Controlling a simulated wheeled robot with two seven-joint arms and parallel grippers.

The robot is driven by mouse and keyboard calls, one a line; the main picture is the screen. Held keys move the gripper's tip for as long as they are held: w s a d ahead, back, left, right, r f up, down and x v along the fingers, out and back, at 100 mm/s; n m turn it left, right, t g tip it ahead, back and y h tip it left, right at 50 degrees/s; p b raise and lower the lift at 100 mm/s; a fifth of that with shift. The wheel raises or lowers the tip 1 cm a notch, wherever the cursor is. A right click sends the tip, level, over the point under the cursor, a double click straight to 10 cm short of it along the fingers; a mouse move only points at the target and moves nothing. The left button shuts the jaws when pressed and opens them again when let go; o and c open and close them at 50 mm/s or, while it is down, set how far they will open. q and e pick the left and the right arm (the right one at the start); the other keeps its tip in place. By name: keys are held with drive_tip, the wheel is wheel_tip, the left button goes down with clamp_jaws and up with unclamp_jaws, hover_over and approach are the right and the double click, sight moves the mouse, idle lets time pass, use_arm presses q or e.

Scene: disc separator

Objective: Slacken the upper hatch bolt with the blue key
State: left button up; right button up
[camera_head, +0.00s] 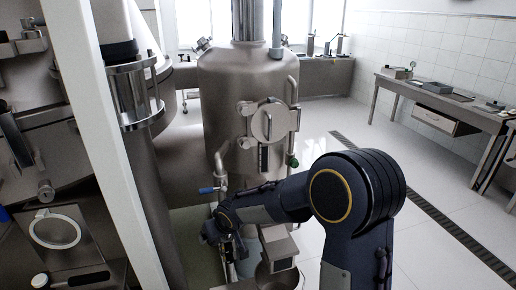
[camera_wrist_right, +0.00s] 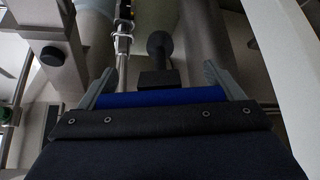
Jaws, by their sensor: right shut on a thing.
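My right arm comes in from the right in the head view. Its gripper (camera_head: 230,245) is low, below the tank's hatch, and small there. In the right wrist view the two fingers of my right gripper (camera_wrist_right: 162,85) are on either side of a blue bar, the blue key (camera_wrist_right: 160,98). A dark block and a dark round-ended shaft show just beyond it; I cannot tell whether they belong to the key. The round hatch (camera_head: 268,124) is on the front of the steel tank. A rounded fitting, perhaps the upper hatch bolt (camera_head: 244,108), sits at its upper left.
A pipe with a blue-handled valve (camera_head: 207,190) stands left of my right gripper. A white post (camera_head: 95,130) and a large machine fill the left. A steel bench (camera_head: 440,100) stands along the right wall. The floor between is clear, with a drain channel.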

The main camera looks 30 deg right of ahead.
drive_tip(key=d+r+m+t+h, duration=0.1)
drive_tip(key=d+r+t, duration=0.2)
drive_tip(key=d+r, duration=0.2)
drive_tip(key=w+d+r+m+t+h, duration=0.1)
drive_tip(key=d+r+t, duration=0.3)
drive_tip(key=r, duration=0.8)
drive_tip(key=w+d+r+m+t+h, duration=0.1)
drive_tip(key=d+r+t+h, duration=0.1)
drive_tip(key=d+r, duration=0.4)
wheel_tip(320, 180, up, 3)
drive_tip(key=shift+d+f+m+t+h, duration=0.2)
drive_tip(key=shift+m+t+h, duration=0.15)
drive_tip(key=shift+t, duration=0.55)
drive_tip(key=shift+w, duration=0.1)
